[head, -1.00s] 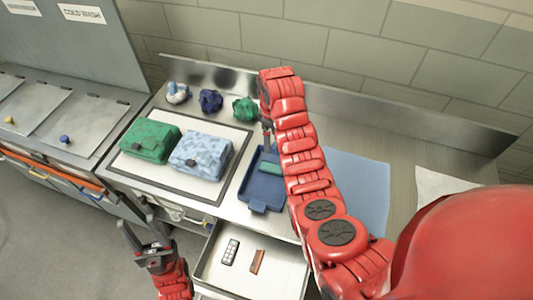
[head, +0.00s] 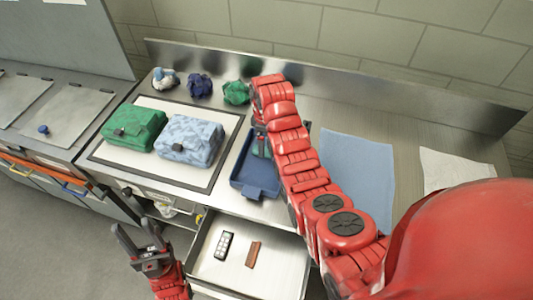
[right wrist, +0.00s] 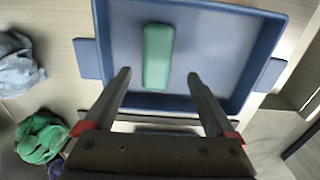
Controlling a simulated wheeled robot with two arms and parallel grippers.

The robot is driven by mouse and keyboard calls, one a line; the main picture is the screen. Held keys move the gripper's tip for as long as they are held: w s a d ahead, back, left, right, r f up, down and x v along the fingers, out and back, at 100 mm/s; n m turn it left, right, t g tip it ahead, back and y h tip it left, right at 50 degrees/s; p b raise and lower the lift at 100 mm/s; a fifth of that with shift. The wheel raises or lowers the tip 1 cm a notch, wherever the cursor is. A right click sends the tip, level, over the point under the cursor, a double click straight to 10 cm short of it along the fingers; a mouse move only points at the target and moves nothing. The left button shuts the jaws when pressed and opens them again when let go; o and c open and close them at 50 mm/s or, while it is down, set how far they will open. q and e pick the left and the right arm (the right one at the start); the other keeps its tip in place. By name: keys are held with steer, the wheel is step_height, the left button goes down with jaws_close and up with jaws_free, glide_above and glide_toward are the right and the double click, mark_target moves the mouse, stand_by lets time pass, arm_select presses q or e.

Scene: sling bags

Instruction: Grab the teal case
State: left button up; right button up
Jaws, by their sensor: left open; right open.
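The teal case (right wrist: 158,56) is a small rounded bar lying in the blue tray (right wrist: 205,102). In the head view the case (head: 262,147) is partly hidden behind my right arm, inside the tray (head: 256,190). My right gripper (right wrist: 158,82) is open and empty, with its fingertips on either side of the case's near end in the right wrist view; the height gap is unclear. In the head view its fingers are mostly hidden by the arm. My left gripper (head: 139,229) is open and empty in front of the counter, away from the tray.
A green bag (head: 133,128) and a light blue patterned bag (head: 190,140) lie on a framed white mat (head: 110,160). Crumpled cloths (head: 199,85) sit behind. A blue cloth (head: 357,172) lies to the right. An open drawer (head: 240,268) juts out below, holding a remote (head: 223,246) and brown bar (head: 253,254).

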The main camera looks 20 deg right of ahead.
mark_target(266, 152)
steer(key=shift+w+f+p, duration=0.25)
steer(key=shift+f+p, duration=0.4)
step_height(266, 152, down, 2)
steer(key=shift+d+f+p, duration=0.1)
steer(key=shift+f+p, duration=0.05)
steer(key=shift+p, duration=0.25)
steer(key=shift+f, duration=0.35)
jaws_close()
